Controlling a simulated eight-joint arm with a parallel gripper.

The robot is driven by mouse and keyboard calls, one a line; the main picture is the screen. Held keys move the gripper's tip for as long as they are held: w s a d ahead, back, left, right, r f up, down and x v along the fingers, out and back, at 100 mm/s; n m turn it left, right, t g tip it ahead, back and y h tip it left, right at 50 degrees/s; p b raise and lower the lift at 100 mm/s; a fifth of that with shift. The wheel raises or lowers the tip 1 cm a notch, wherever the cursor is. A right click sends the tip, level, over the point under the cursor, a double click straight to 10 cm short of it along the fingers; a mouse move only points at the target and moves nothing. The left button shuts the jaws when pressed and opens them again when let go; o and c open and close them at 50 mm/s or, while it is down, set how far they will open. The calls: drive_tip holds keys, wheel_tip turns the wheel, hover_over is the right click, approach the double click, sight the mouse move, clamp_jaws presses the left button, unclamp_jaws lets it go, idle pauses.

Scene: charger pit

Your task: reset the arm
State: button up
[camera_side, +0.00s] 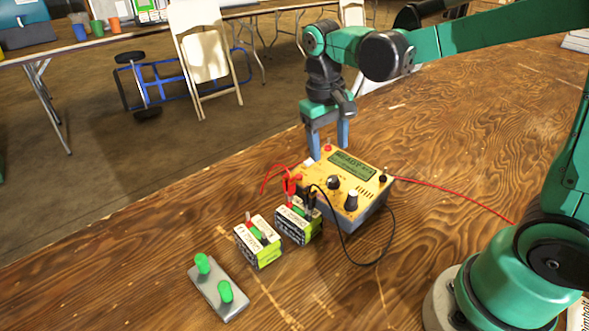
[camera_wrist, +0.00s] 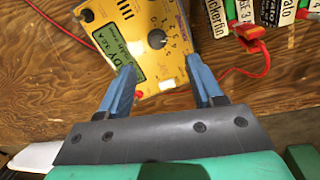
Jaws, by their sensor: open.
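My gripper (camera_side: 327,138) is open and empty, with its blue fingers pointing down, at the far edge of the yellow charger (camera_side: 364,176) in the side view. In the wrist view my gripper (camera_wrist: 163,88) has its two fingers apart, with part of the charger (camera_wrist: 118,16) between and beyond them. I cannot tell whether the fingers touch the charger. The charger has a lit display (camera_side: 352,164), knobs and a red button (camera_side: 328,148).
Two batteries (camera_side: 258,243) (camera_side: 298,222) stand left of the charger; red and black clips sit on the nearer-to-charger one. A grey block with green pegs (camera_side: 218,288) lies at front left. A red cable (camera_side: 455,200) and a black cable (camera_side: 385,255) cross the wooden table.

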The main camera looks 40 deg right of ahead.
drive_tip(key=shift+s+a+r+n+t+y, duration=0.2)
drive_tip(key=shift+s+a+r+n+t, duration=0.15)
drive_tip(key=shift+s+t, duration=0.75)
drive_tip(key=shift+s+a+r+n+t+y, duration=0.35)
drive_tip(key=shift+s+t, duration=0.3)
drive_tip(key=shift+t, duration=0.9)
drive_tip(key=shift+s+a+r+n+t+y, duration=0.15)
drive_tip(key=shift+s+a+n+t, duration=0.3)
drive_tip(key=shift+s+t, duration=0.65)
drive_tip(key=shift+w+d+t, duration=0.1)
drive_tip(key=shift+w+t, duration=0.15)
